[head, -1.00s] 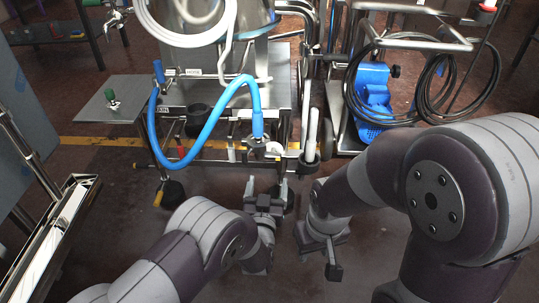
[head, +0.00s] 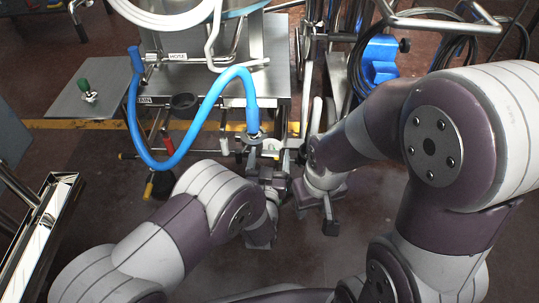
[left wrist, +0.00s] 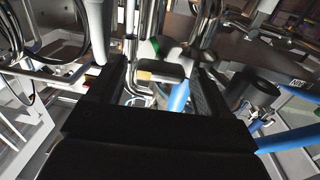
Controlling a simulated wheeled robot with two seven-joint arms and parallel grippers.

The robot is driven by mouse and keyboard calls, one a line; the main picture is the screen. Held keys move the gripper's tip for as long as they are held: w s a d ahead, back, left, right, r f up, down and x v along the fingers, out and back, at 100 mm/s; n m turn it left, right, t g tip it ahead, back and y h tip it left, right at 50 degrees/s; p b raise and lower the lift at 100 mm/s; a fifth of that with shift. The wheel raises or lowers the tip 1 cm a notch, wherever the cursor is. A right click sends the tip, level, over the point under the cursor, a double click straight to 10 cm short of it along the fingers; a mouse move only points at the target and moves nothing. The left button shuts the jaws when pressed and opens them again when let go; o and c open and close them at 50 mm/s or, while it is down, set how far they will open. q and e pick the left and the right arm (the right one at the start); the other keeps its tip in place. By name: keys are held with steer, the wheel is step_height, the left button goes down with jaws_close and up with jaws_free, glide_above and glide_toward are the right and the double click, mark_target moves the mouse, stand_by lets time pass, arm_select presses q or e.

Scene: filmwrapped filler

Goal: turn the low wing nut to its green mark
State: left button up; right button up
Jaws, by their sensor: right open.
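The blue hose (head: 190,140) loops down and up again, its end meeting a silver clamp fitting (head: 254,138) low on the steel frame. The low wing nut cannot be told apart clearly there in the head view. My left gripper (head: 271,162) is just below and right of that fitting. In the left wrist view its two black fingers (left wrist: 160,76) stand apart. A dark bar with a tan end (left wrist: 150,74), possibly the wing nut, shows between them, with a green patch (left wrist: 156,46) just above it. My right gripper (head: 318,214) is open and empty, low beside the left one.
A steel cart (head: 190,108) stands ahead, with a small plate (head: 62,98) carrying a green-topped fitting (head: 87,91) at left. A blue object (head: 379,60) and dark coiled cable are at right. A long metal trough (head: 45,235) lies at left.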

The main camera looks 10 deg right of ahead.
arm_select(q)
steer(key=c, duration=0.9)
steer(key=shift+o, duration=0.2)
steer(key=shift+r, duration=0.15)
steer(key=shift+r+m+p, duration=0.1)
steer(key=shift+m+p, duration=0.8)
steer(key=m+p, duration=0.2)
steer(key=m, duration=0.1)
steer(key=shift+d, duration=0.1)
steer(key=m+p, duration=0.2)
steer(key=m, duration=0.1)
steer(key=shift+m, duration=0.4)
steer(key=shift+d+m+p, duration=0.15)
steer(key=shift+m+p, duration=0.55)
steer(key=shift+m, duration=0.8)
